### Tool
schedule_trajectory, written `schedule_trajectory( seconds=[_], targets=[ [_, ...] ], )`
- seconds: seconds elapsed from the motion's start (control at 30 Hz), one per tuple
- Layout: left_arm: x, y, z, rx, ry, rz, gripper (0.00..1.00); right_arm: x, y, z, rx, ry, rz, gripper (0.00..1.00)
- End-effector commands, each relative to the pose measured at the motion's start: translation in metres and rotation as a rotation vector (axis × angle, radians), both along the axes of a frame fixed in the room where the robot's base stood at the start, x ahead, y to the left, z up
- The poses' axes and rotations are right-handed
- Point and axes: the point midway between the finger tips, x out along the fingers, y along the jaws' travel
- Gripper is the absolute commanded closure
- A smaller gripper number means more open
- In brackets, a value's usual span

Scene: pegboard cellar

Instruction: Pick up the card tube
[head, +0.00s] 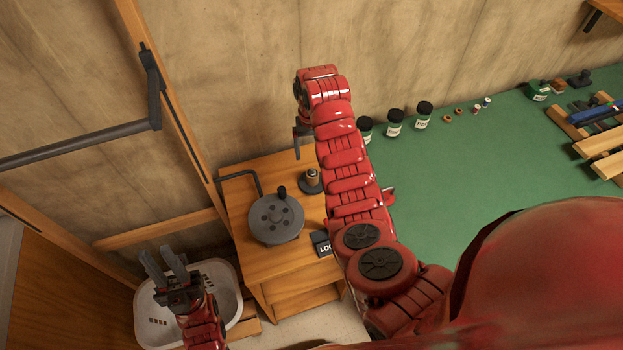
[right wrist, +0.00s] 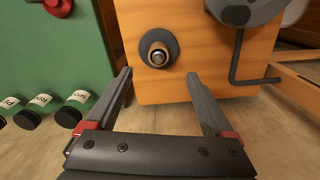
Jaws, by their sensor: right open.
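A small brown upright cylinder (head: 313,174), which looks like the card tube, stands on a round dark base on the wooden cabinet top. In the right wrist view, the tube (right wrist: 158,52) shows end-on with a metallic centre, just beyond and between my fingertips. My right gripper (right wrist: 159,76) is open and empty, its two fingers apart. In the head view my right gripper (head: 303,138) is partly hidden by its own arm, near the back of the cabinet. My left gripper (head: 162,264) is open and empty above the white basket, away from the tube.
A grey round device (head: 276,220) with a bent rod stands beside the tube on the cabinet (head: 243,200). A dark labelled block (head: 321,244) is at its front edge. The green bench (head: 450,190) at right holds several jars and a wooden rack (head: 600,140). The white basket (head: 232,290) is lower left.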

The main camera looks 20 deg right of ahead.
Motion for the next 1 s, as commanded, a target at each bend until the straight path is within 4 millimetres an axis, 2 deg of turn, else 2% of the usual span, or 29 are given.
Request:
schedule_trajectory(
  seconds=[0.03,0.13,0.23,0.33,1.0],
  targets=[
    [0.000,0.000,-0.013,0.000,0.000,0.000,0.73,0.000,-0.002,-0.017,0.001,0.001,-0.003,0.14],
    [0.000,0.000,-0.028,0.000,0.000,0.000,0.73,0.000,-0.001,-0.039,0.002,0.001,-0.002,0.14],
    [0.000,0.000,-0.028,0.000,-0.001,0.000,0.73,-0.001,0.000,-0.057,0.001,0.004,-0.001,0.14],
    [0.000,0.000,-0.015,0.000,-0.001,0.000,0.73,0.000,0.000,-0.063,-0.001,0.001,0.000,0.14],
    [0.000,0.000,0.006,0.000,0.000,0.000,0.73,0.008,-0.004,-0.104,0.000,0.000,-0.001,0.14]
  ],
)
